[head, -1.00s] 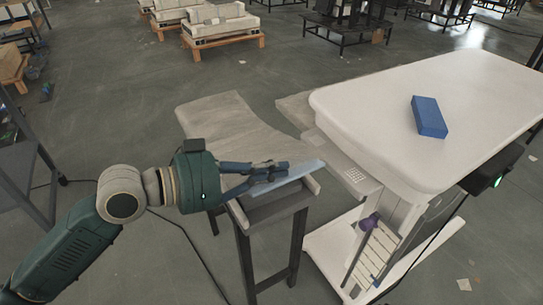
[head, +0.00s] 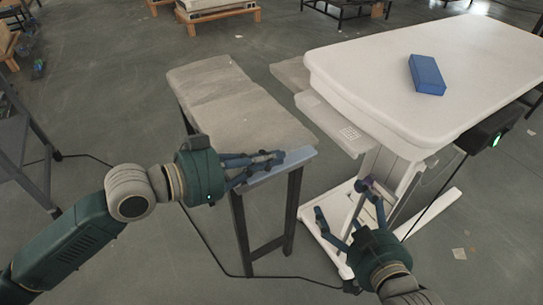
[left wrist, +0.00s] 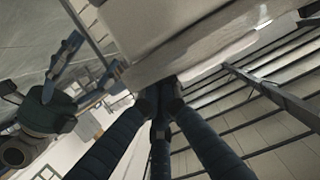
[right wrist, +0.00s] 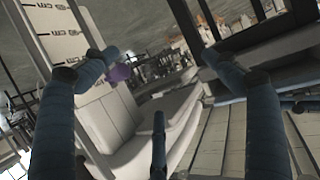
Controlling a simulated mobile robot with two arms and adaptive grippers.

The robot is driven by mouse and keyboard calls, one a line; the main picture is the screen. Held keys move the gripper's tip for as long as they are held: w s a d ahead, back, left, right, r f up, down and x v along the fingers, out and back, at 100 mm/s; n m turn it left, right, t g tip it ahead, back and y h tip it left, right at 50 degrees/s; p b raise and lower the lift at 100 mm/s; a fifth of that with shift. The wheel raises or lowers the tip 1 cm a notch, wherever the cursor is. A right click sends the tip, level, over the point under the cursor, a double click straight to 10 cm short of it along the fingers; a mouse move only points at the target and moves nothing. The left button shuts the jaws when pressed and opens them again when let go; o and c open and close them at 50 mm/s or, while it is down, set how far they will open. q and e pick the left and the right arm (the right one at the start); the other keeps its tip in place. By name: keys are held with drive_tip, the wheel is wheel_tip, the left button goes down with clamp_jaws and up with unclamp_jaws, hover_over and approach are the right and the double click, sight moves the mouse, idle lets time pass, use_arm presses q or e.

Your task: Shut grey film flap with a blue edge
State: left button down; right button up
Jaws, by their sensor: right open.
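The grey film flap (head: 235,100) lies nearly flat over a narrow dark stand. Its pale blue edge (head: 290,165) is at the near end. My left gripper (head: 278,157) is at this edge, its fingers drawn together and apparently shut on it. In the left wrist view the fingers (left wrist: 162,92) converge at the grey flap (left wrist: 180,35), and their tips are partly hidden there. My right gripper (head: 345,205) is open and empty, low beside the white table's column, apart from the flap. Its spread fingers also show in the right wrist view (right wrist: 165,75).
A white lift table (head: 350,62) with a blue block (head: 427,74) on top stands right of the stand. A purple knob (head: 368,181) is near my right fingers. A grey frame (head: 25,150) stands at the left. A cable lies on the floor.

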use_arm(q)
drive_tip(key=shift+f, duration=0.15)
wheel_tip(320, 180, up, 2)
drive_tip(key=shift+r+p, duration=0.1)
drive_tip(key=shift+p, duration=1.1)
wheel_tip(320, 180, up, 2)
drive_tip(key=p, duration=0.2)
drive_tip(key=shift+r+p, duration=0.2)
drive_tip(key=shift+p, duration=0.15)
drive_tip(key=b+v, duration=0.1)
drive_tip(key=v, duration=0.8)
drive_tip(key=shift+s+a, duration=0.3)
drive_tip(key=shift+a, duration=0.05)
use_arm(e)
drive_tip(key=s+d+f+g+h, duration=0.1)
drive_tip(key=s+d+f+g, duration=0.1)
drive_tip(key=s+f+g, duration=0.3)
drive_tip(key=s+d+f+g+h, duration=0.1)
drive_tip(key=s+d+f+g, duration=0.2)
drive_tip(key=s+f, duration=0.4)
drive_tip(key=shift+s+d+m+g+h, duration=0.35)
drive_tip(key=shift+s+g, duration=0.55)
drive_tip(key=shift+s, duration=2.3)
